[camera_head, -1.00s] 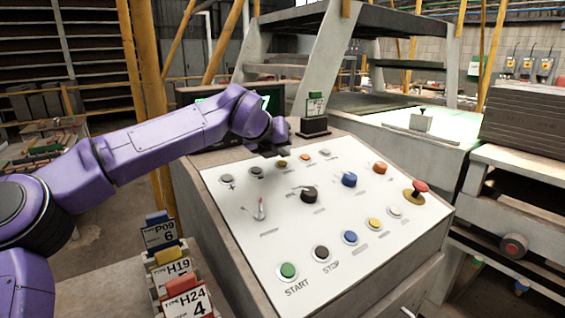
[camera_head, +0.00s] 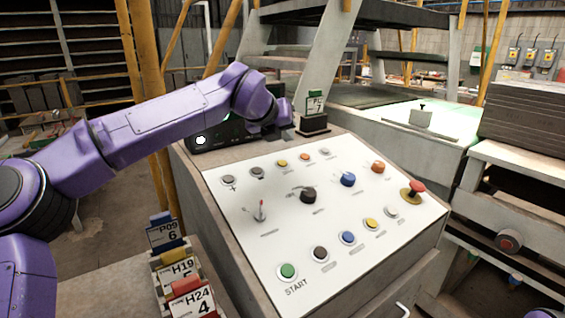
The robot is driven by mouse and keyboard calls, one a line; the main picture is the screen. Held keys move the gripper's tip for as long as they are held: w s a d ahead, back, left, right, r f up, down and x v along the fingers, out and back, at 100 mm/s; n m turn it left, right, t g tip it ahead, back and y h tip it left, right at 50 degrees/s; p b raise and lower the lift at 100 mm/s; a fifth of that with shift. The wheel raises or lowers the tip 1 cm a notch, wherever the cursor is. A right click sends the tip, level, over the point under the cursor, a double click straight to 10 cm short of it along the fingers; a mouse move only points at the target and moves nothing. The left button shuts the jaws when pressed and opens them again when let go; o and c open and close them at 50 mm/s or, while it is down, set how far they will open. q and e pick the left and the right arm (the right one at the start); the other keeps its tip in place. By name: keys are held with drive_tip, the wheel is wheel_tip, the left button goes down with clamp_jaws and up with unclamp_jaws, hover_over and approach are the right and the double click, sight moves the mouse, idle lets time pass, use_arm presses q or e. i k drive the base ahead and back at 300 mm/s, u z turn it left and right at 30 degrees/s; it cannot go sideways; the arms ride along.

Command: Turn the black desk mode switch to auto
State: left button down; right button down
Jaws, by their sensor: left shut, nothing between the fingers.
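The black desk mode switch (camera_head: 308,195) is a round knob in the middle row of the white sloping panel (camera_head: 270,240). Small lettering sits at its upper left, but its pointer position is too small to read. My left gripper (camera_head: 277,130) is at the panel's far edge, beyond and left of the black switch and apart from it. It is shut and empty, with its fingers small and dark against the desk.
A toggle lever (camera_head: 261,211) stands left of the switch and a blue knob (camera_head: 348,179) to its right. A red mushroom button (camera_head: 417,187) is at the right edge. A small card stand (camera_head: 314,122) and a dark screen box (camera_head: 205,138) stand behind the panel.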

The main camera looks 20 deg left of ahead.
sight(308, 194)
drive_tip(key=k, duration=1.5)
